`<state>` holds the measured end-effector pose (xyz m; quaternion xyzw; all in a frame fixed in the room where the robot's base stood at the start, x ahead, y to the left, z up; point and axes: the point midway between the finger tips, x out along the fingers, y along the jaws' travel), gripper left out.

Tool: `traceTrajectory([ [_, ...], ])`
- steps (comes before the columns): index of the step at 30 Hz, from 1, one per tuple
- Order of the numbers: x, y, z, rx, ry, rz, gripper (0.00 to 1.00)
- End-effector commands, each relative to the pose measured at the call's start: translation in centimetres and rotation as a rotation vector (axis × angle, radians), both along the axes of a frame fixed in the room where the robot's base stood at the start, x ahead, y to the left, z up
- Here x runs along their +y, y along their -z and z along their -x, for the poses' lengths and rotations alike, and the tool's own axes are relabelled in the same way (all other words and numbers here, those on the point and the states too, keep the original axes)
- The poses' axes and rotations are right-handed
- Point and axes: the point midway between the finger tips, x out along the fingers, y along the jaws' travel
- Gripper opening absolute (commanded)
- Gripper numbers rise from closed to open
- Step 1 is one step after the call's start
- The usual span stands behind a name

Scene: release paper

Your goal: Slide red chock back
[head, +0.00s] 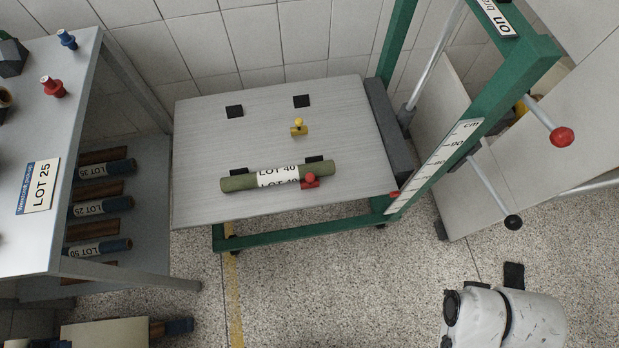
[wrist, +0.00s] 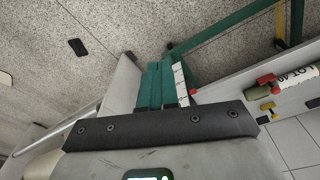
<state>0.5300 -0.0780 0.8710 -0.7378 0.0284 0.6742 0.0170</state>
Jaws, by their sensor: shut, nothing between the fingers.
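The red chock (head: 310,181) sits on the grey platform (head: 225,135), against the front side of the green LOT 40 roll (head: 238,183), right of its middle. A yellow chock (head: 299,128) stands apart behind the roll. In the wrist view the red chock (wrist: 266,80), the yellow chock (wrist: 268,107) and the end of the roll show at the right edge. My gripper (wrist: 160,65) shows there with its green fingers together, empty and well apart from the red chock. The head view does not show my gripper.
A green frame (head: 470,110) with a cm scale (head: 435,165) stands right of the platform, with red-knobbed (head: 561,137) and black-knobbed (head: 513,222) levers sticking out. A shelf table (head: 90,120) with LOT rolls stands left. Speckled floor in front is mostly clear.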

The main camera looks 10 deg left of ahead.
Motion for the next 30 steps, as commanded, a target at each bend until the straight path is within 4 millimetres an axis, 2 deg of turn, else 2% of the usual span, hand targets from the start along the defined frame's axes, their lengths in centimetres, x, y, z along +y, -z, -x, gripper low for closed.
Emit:
traceTrajectory([
  [4, 0.0, 0.0, 0.0, 0.0, 0.0, 0.0, 0.01],
  [8, 0.3, 1.0, -0.7, -0.022, -0.014, -0.002, 0.13],
  [11, 1.3, 3.6, -2.9, -0.095, -0.056, -0.009, 0.23],
  [13, 2.5, 6.1, -5.4, -0.18, -0.101, -0.019, 0.3],
  [16, 5.1, 9.8, -9.3, -0.327, -0.18, -0.041, 0.39],
  [21, 10.3, 14.8, -15.0, -0.588, -0.297, -0.093, 0.39],
  [27, 17.0, 19.1, -19.3, -0.894, -0.407, -0.176, 0.39],
  [30, 20.3, 20.7, -20.3, -1.045, -0.449, -0.225, 0.39],
])
